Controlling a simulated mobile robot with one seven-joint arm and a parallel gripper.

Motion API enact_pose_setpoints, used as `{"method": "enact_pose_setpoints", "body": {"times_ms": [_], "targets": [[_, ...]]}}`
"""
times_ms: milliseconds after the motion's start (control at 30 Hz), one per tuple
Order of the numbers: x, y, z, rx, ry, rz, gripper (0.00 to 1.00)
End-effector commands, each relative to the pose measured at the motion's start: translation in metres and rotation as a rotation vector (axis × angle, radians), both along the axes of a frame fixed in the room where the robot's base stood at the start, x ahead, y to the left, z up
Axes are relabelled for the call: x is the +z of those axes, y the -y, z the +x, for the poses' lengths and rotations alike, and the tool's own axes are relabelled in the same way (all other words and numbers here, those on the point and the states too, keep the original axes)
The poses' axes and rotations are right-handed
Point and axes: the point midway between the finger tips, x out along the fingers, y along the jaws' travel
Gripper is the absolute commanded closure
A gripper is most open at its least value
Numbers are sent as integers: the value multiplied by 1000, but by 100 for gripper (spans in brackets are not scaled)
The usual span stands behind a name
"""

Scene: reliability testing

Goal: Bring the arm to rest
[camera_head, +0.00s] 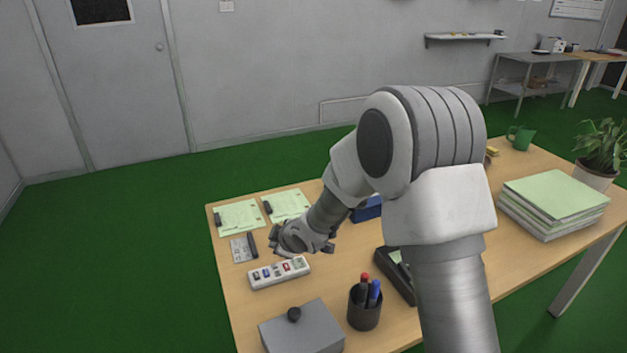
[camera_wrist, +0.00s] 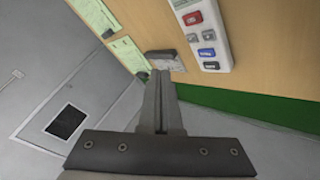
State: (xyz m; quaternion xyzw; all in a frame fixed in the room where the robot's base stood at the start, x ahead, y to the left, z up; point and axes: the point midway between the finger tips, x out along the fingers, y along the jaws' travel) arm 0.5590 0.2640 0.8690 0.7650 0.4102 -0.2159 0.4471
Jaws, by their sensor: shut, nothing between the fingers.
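My arm reaches over the wooden table (camera_head: 345,287) from the right foreground. My gripper (camera_head: 277,243) hangs above the table's left part in the head view, just behind a white switch strip (camera_head: 279,272). In the wrist view my gripper (camera_wrist: 162,75) has its fingers together with nothing between them. The switch strip (camera_wrist: 205,40) shows there at the upper right, apart from the fingers. A small card with a dark clip (camera_head: 243,248) lies left of my gripper; it also shows in the wrist view (camera_wrist: 165,60) beyond the fingertips.
Two green sheets (camera_head: 238,216) lie at the table's back left. A grey box with a black knob (camera_head: 302,330), a pen cup (camera_head: 364,306) and a black tray (camera_head: 396,275) stand toward the front. A paper stack (camera_head: 553,203), plant (camera_head: 600,147) and green mug (camera_head: 521,138) are at right.

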Motion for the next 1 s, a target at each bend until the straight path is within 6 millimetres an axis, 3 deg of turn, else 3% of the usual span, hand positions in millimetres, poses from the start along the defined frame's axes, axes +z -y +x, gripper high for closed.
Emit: {"method": "enact_pose_setpoints", "body": {"times_ms": [167,467,700,1000], "targets": [[31,21,1,-69,-6,-8,100],[138,112,-27,-383,-70,-9,100],[209,179,-81,-646,-142,40,100],[269,238,-175,-948,-252,157,100]]}}
